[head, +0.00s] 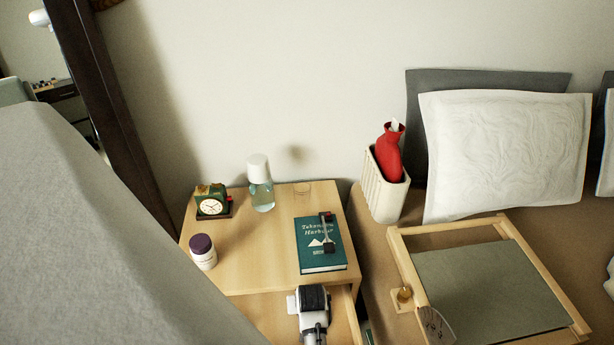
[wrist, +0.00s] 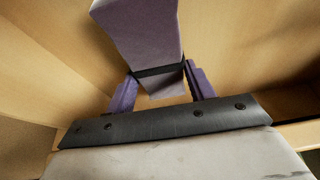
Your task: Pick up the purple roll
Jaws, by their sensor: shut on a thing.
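The purple roll (wrist: 140,32) is a muted lilac piece with a dark band near its lower end. In the wrist view it rises from between the two fingers of my gripper (wrist: 161,86), which is shut on it. Pale wood panels surround the roll, and I cannot tell if it touches them. In the head view my gripper (head: 314,300) is at the open drawer (head: 268,312) at the front of the wooden nightstand (head: 260,238). The roll cannot be made out there, as my gripper and wrist cover that spot.
A wooden tray (head: 448,227) lies right.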

